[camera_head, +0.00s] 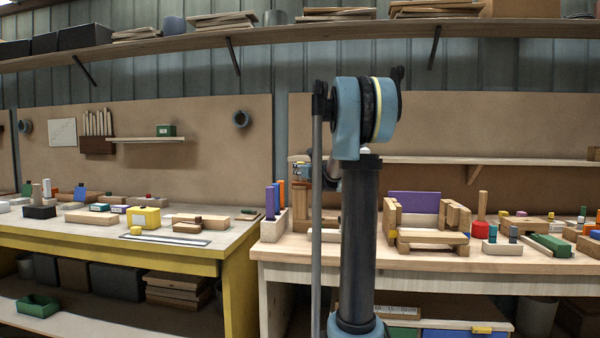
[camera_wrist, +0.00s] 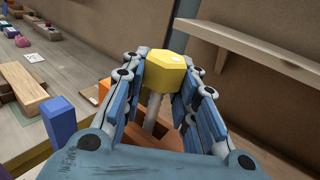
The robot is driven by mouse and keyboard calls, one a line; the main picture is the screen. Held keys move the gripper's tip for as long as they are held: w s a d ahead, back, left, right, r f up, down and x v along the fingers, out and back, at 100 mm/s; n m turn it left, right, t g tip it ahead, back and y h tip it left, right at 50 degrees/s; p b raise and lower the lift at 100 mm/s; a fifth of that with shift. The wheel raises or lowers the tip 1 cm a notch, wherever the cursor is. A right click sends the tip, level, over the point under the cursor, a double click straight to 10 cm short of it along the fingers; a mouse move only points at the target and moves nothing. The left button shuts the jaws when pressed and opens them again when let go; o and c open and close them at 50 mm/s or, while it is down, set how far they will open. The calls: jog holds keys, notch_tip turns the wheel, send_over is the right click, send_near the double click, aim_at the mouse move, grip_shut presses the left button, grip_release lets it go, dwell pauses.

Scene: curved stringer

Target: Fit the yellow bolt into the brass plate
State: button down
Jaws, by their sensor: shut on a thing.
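In the wrist view a yellow bolt (camera_wrist: 168,72) with a chunky faceted head and a grey shank (camera_wrist: 153,110) sits between the blue fingers of my gripper (camera_wrist: 163,80). The fingers are shut on the bolt, head towards the camera and shank pointing away. A brown block-like thing (camera_wrist: 160,135) lies beyond the shank; I cannot tell whether they touch. In the head view my gripper (camera_head: 302,170) is small and mostly hidden by my own column, above the right workbench. I cannot make out the brass plate for certain in either view.
A purple block (camera_head: 269,201) and an orange block (camera_head: 281,195) stand upright at the right bench's left end, close to my gripper. Wooden blocks (camera_head: 427,238) stand further right. A wall shelf (camera_wrist: 250,58) is at right in the wrist view. A yellow-edged bench (camera_head: 236,262) stands left.

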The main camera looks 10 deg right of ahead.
jog(key=shift+f, duration=1.55)
jog(key=c, duration=1.2)
grip_release()
jog(key=shift+s, duration=0.1)
jog(key=v, duration=1.1)
jog(key=shift+s+d, duration=0.2)
jog(key=shift+s, duration=0.15)
